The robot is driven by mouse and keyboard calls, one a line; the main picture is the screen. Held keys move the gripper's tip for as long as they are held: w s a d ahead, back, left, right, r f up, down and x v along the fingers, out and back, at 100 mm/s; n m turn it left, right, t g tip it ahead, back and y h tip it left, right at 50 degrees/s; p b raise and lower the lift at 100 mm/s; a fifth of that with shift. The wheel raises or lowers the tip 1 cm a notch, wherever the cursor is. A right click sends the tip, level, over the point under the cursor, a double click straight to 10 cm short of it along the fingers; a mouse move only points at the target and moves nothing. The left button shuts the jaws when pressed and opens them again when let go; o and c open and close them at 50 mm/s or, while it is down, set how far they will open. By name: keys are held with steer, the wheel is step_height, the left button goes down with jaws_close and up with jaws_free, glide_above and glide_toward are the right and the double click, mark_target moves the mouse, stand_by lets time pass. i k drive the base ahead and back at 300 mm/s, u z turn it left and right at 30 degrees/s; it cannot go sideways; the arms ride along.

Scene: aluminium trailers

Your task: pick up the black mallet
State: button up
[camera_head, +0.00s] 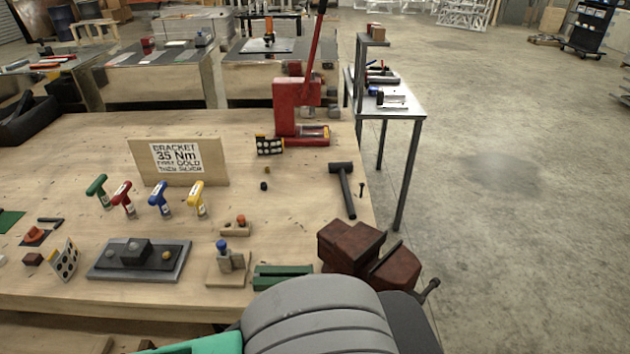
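The black mallet (345,188) lies on the wooden workbench (300,205), near its right edge. Its head (341,168) is at the far end and its handle runs towards me, slanting slightly right. Nothing covers it. A large grey rounded part at the bottom centre looks like my own arm. My gripper's fingers do not show in this view.
A red-brown vise (348,247) stands between me and the mallet at the bench's right corner. A red arbor press (298,105) stands behind the mallet. Coloured T-handle tools (160,199) stand to the left. Bench left of the mallet is mostly clear.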

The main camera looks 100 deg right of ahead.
mark_target(341, 168)
steer(key=u, duration=0.5)
steer(key=i, duration=0.7)
steer(key=z, duration=2.9)
steer(key=k, duration=0.1)
steer(key=z, duration=1.5)
steer(key=i, duration=0.5)
steer(key=z, duration=0.2)
steer(key=k, duration=0.55)
steer(key=z, duration=1.6)
steer(key=i, duration=0.45)
steer(key=z, duration=0.1)
